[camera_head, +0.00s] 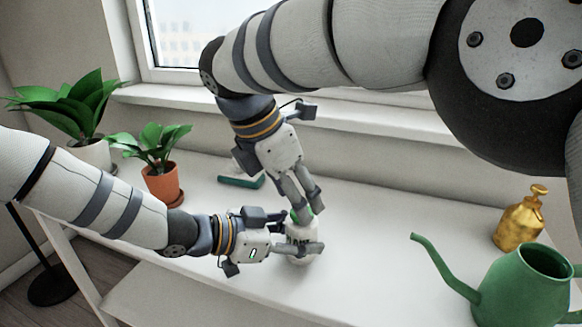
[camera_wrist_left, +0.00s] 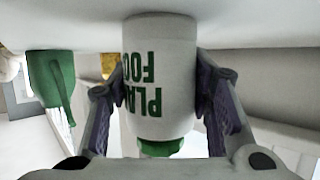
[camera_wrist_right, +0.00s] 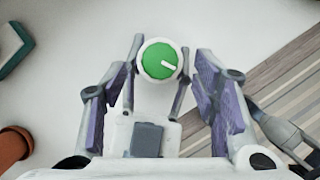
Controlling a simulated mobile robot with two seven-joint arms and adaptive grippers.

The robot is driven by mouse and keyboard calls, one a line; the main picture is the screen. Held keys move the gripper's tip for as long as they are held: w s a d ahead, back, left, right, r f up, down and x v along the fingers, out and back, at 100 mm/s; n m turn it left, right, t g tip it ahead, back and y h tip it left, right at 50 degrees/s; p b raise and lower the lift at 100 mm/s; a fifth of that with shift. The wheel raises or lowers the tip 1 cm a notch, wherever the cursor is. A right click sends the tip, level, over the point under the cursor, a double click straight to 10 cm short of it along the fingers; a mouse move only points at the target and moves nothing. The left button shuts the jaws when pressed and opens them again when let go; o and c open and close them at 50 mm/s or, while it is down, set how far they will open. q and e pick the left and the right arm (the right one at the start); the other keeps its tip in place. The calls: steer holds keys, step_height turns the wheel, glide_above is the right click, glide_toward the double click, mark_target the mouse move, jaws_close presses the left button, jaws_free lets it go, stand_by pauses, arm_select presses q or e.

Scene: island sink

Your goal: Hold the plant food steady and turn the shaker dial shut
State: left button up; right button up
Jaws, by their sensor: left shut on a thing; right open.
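The plant food (camera_head: 300,257) is a white container with green lettering, upright on the white table. My left gripper (camera_head: 303,246) is shut on its sides; in the left wrist view the container (camera_wrist_left: 160,75) appears upside down between the fingers (camera_wrist_left: 165,100). Its green dial (camera_wrist_right: 159,60) has a white line pointing to the lower right in the right wrist view. My right gripper (camera_head: 305,208) is above the container, pointing down. Its fingers (camera_wrist_right: 163,85) are open, with the dial beyond and between them, apart from it.
A green watering can (camera_head: 520,285) and a brass sprayer (camera_head: 519,218) stand on the right. A plant in a terracotta pot (camera_head: 163,184) and a green-edged object (camera_head: 240,179) are behind on the left. The table between the container and watering can is clear.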

steer(key=v, duration=0.9)
steer(key=shift+r, duration=0.35)
steer(key=shift+s, duration=0.1)
steer(key=s+d+n+t+y, duration=0.2)
steer(key=d+n+y, duration=0.2)
steer(key=n, duration=0.6)
steer(key=x, duration=1.2)
steer(key=shift+s+d, duration=0.2)
steer(key=shift+d, duration=0.1)
steer(key=c, duration=1.2)
